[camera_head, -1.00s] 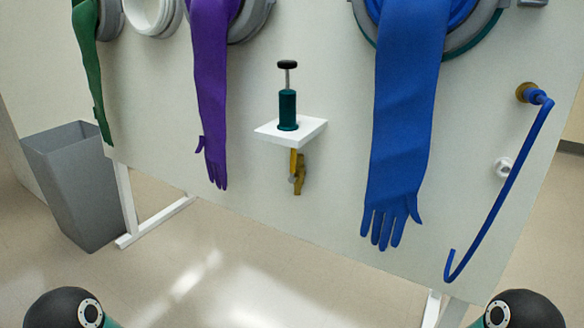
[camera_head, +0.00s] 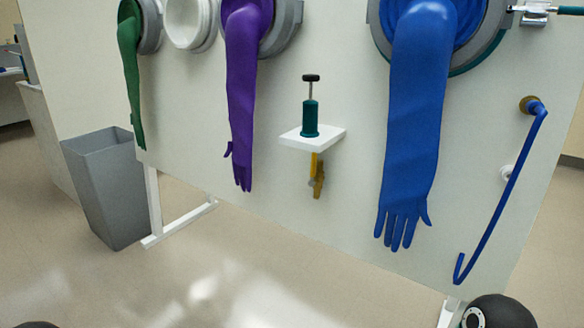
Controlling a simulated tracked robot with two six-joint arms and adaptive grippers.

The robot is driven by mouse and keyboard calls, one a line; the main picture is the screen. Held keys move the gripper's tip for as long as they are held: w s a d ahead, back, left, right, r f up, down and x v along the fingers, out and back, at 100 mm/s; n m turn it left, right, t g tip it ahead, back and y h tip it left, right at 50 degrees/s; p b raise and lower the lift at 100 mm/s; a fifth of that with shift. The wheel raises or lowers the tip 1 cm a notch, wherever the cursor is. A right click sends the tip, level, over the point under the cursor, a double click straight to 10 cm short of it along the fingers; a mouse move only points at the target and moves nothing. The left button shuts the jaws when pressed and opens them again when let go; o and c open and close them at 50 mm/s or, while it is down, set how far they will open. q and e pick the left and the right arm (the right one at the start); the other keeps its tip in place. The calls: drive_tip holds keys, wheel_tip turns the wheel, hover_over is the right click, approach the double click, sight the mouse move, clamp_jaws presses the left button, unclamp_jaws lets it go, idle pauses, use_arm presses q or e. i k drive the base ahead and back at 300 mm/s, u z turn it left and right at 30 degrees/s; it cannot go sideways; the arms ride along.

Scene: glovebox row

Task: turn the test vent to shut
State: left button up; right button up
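No part in view is clearly labelled as the test vent. A small yellow-brass fitting with a lever (camera_head: 317,178) hangs under a white shelf (camera_head: 330,139) on the pale panel. A teal hand pump (camera_head: 310,120) with a black T-handle stands upright on that shelf. At the right a brass fitting (camera_head: 526,104) joins a blue hooked tube (camera_head: 500,200), and a white round knob (camera_head: 507,172) sits partly behind the tube. I cannot tell the vent's position. Neither gripper shows; only dark rounded parts of my arms are at the bottom edge.
A blue glove (camera_head: 412,130), a purple glove (camera_head: 243,90) and a green glove (camera_head: 130,75) hang from ports on the panel (camera_head: 345,215). A grey bin (camera_head: 105,185) stands at left. The floor (camera_head: 200,285) in front is clear. A teal and silver part (camera_head: 536,14) is at top right.

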sight(311, 184)
drive_tip(key=u, duration=0.85)
drive_tip(key=k, duration=0.9)
drive_tip(key=u, duration=0.95)
drive_tip(key=i, duration=1.6)
drive_tip(key=z, duration=1.25)
drive_tip(key=i, duration=0.95)
drive_tip(key=z, duration=0.75)
drive_tip(key=k, duration=0.65)
drive_tip(key=z, duration=0.15)
drive_tip(key=i, duration=0.7)
